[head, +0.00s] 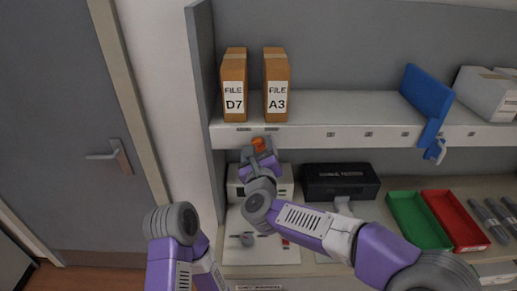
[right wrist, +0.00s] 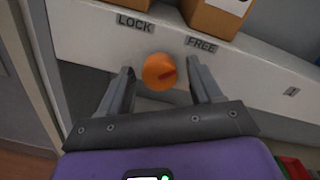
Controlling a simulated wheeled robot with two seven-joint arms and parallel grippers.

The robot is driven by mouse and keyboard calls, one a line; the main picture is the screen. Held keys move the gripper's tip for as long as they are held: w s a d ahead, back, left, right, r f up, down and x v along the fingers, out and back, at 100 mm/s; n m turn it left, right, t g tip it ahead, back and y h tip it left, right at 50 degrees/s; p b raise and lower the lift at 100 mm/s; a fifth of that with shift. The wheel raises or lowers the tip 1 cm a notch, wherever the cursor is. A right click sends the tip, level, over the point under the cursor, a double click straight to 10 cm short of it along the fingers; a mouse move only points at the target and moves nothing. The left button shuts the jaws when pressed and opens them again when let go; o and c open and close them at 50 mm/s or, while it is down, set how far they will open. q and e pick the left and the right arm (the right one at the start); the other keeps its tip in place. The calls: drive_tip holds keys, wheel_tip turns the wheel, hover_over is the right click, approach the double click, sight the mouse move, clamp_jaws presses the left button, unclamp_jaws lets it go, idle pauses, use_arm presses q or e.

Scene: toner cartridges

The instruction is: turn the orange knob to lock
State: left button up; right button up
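The orange knob (head: 258,144) is on the front edge of the white shelf, below the file boxes. In the right wrist view the round knob (right wrist: 159,72) carries a darker red mark pointing right, towards the FREE label (right wrist: 201,44). The LOCK label (right wrist: 135,23) is at its upper left. My right gripper (right wrist: 160,69) is open, with one finger on each side of the knob and a visible gap on both sides. In the head view my right gripper (head: 259,152) partly covers the knob from below. Only links of my left arm show; its gripper is not visible.
File boxes D7 (head: 234,88) and A3 (head: 277,88) stand above the knob. A white device (head: 284,183) and a black box (head: 341,183) sit below. Green (head: 420,221) and red (head: 456,219) trays lie right. A grey side panel (head: 203,70) is close on the left.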

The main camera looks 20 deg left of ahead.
drive_tip(key=c, duration=1)
